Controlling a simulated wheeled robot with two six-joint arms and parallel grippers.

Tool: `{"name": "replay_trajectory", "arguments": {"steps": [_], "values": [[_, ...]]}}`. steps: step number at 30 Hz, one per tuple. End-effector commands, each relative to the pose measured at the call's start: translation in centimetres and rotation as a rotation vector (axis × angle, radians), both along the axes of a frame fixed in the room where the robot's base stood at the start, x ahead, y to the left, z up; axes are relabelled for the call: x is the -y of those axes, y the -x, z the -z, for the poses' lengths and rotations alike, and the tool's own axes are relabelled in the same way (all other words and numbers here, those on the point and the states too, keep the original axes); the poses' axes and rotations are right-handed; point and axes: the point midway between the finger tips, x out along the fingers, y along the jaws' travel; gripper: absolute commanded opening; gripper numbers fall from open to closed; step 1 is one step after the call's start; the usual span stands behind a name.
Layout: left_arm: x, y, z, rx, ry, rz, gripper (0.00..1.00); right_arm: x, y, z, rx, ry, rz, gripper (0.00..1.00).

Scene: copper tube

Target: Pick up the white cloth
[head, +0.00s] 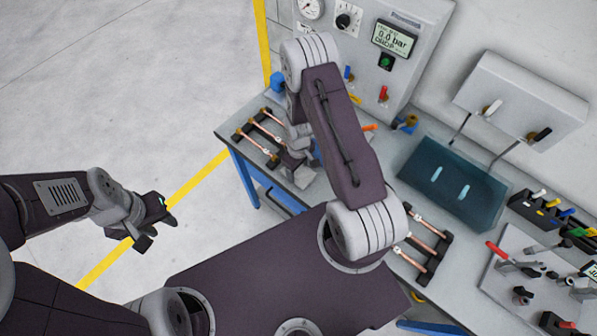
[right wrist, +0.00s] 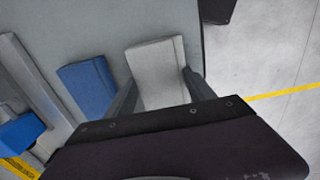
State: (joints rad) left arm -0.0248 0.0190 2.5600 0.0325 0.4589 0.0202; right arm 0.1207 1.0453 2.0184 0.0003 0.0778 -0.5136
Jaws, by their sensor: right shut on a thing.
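The white cloth (right wrist: 157,62) is a folded, pale block on the grey bench in the right wrist view. My right gripper (right wrist: 160,78) has one finger on each side of it and is shut on it. The cloth's near end is hidden by the gripper body. In the head view my right gripper (head: 294,163) is low over the bench's left part, partly hidden by my arm. My left gripper (head: 160,231) is open and empty over the floor, left of the bench.
A blue folded cloth (right wrist: 88,86) lies just left of the white one. A rack with copper tubes (head: 258,136) stands close by at the bench's left end. A gauge panel (head: 372,50) stands behind. A dark teal mat (head: 455,183) and tools are to the right.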

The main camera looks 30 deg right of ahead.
Motion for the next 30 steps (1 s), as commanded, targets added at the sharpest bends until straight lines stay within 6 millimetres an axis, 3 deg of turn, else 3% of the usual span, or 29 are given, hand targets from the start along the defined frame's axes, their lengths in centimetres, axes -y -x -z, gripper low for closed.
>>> {"name": "replay_trajectory", "arguments": {"steps": [8,16,24,30], "values": [[0.0,0.0,0.2,0.0,0.0,0.0,0.36,0.0,-0.1,-0.5,0.002,0.0,0.0,0.24],[0.0,0.0,1.6,0.0,0.0,0.0,0.36,0.2,-0.1,-4.2,0.006,0.001,0.002,0.24],[0.0,0.0,3.2,0.0,0.0,0.0,0.36,6.3,2.4,-7.8,0.005,0.001,0.009,0.24],[0.0,0.0,3.8,0.0,0.0,0.0,0.36,9.7,3.9,-10.1,0.003,0.001,0.005,0.24]]}}
